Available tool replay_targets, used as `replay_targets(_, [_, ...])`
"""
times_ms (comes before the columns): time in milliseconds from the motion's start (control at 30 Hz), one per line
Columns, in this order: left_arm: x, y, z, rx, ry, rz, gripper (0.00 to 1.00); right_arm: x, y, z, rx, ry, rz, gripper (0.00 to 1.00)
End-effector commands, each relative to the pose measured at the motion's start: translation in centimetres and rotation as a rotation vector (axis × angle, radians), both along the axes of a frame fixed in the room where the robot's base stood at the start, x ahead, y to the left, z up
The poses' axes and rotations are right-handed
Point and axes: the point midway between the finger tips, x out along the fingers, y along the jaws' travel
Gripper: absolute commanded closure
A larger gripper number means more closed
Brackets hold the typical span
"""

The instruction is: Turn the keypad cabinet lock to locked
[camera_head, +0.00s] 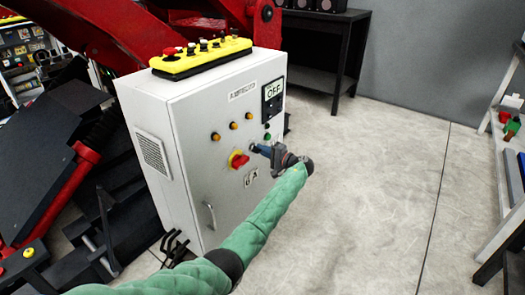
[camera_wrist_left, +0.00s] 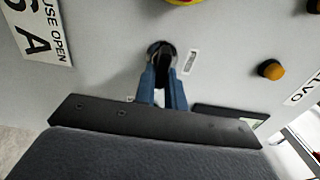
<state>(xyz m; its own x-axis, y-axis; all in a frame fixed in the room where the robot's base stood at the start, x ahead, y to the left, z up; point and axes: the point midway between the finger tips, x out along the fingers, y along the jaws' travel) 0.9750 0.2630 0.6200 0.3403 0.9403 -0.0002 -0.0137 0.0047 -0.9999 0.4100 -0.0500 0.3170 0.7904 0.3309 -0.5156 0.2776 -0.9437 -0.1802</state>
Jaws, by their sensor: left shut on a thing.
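The white control cabinet (camera_head: 215,165) stands in the middle of the head view. Its lock (camera_wrist_left: 158,47) is a round fitting with a dark key or knob, at the top middle of the left wrist view. My left gripper (camera_wrist_left: 163,78) is shut on that dark knob, with one blue finger on each side of it. In the head view the left gripper (camera_head: 258,149) reaches the cabinet front from the right, beside the red and yellow rotary switch (camera_head: 238,160). The fingers hide much of the lock, and its turned position cannot be read. My right gripper is not in view.
A yellow pendant box (camera_head: 200,58) with buttons lies on the cabinet top. Orange buttons (camera_head: 234,125) and a display reading OFF (camera_head: 272,91) are on the front. A door handle (camera_head: 209,216) is low on the left.

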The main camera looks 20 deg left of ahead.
Motion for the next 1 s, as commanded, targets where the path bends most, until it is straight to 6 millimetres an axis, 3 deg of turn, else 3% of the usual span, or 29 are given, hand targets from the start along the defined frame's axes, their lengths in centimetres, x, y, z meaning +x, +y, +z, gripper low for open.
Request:
replay_targets(267, [0.1,-0.1,0.1,0.0,0.0,-0.004,1.0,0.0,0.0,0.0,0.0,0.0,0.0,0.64])
replay_targets(300, [0.1,-0.1,0.1,0.0,0.0,-0.003,0.84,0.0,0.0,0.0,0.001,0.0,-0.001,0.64])
replay_targets(400, [0.1,-0.1,0.1,0.0,0.0,-0.003,0.66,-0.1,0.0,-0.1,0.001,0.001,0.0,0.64])
replay_targets(767, [-0.1,-0.3,0.0,0.0,0.0,-0.001,0.66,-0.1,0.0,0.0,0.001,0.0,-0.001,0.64])
replay_targets(1000, [-0.8,-2.3,-0.1,-0.001,0.0,-0.002,0.66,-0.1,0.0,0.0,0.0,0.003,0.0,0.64])
